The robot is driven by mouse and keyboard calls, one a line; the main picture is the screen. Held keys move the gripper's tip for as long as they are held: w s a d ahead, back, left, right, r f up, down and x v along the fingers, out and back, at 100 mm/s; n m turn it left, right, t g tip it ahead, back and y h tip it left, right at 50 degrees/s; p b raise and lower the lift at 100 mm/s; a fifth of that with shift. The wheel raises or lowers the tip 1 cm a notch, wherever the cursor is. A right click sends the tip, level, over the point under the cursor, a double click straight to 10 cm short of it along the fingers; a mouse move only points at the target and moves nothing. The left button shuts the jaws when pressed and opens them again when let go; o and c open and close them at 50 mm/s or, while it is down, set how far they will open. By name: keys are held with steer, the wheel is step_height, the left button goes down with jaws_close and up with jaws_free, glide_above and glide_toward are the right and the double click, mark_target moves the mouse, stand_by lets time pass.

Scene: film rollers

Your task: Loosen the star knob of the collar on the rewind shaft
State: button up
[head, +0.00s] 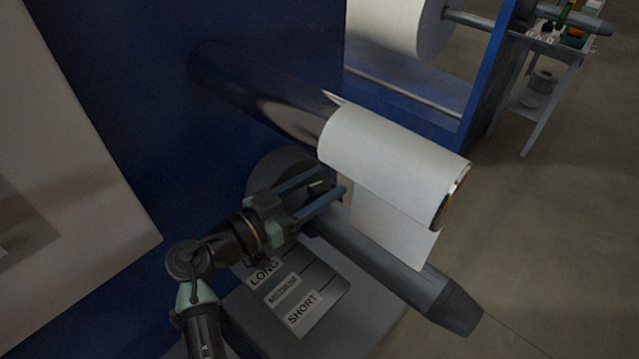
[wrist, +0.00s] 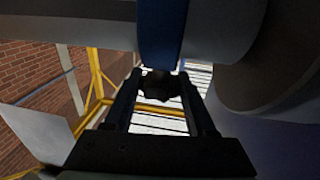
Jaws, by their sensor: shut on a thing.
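The grey rewind shaft (head: 395,262) runs from the blue machine wall toward the lower right and ends in a taper. In the wrist view, a blue collar (wrist: 162,35) wraps the grey shaft (wrist: 215,30), with a dark star knob (wrist: 158,86) sticking out from it. My gripper (wrist: 158,78) has one finger on each side of the knob and is shut on it. In the head view, my gripper (head: 333,182) reaches in from the left beside the shaft, below the white film. The collar and knob cannot be made out clearly there.
A shiny roller (head: 270,95) with white film (head: 390,165) hangs just above my gripper. A grey box labelled LONG and SHORT (head: 300,300) lies below. The blue wall (head: 120,90) is close on the left. Open floor (head: 560,250) lies to the right.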

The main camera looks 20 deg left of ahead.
steer(key=shift+d+f+n+t+y+b, duration=0.1)
steer(key=shift+n+t+y+b, duration=0.25)
steer(key=shift+n+y, duration=0.35)
steer(key=shift+d+f+n+t+y+b, duration=0.15)
steer(key=shift+n+t+y, duration=0.25)
steer(key=shift+y, duration=0.5)
jaws_close()
jaws_free()
steer(key=shift+a+r+n+t+y, duration=0.15)
steer(key=shift+n+y, duration=0.45)
steer(key=shift+y, duration=0.35)
steer(key=shift+a+n+t+y, duration=0.1)
steer(key=shift+n+y, duration=0.5)
steer(key=shift+y, duration=0.35)
steer(key=o, duration=1.3)
steer(key=shift+o, duration=0.2)
steer(key=shift+s, duration=0.1)
steer(key=s+b, duration=0.4)
steer(key=s, duration=0.8)
steer(key=shift+s+a, duration=0.4)
steer(key=shift+a, duration=0.05)
steer(key=shift+s, duration=0.1)
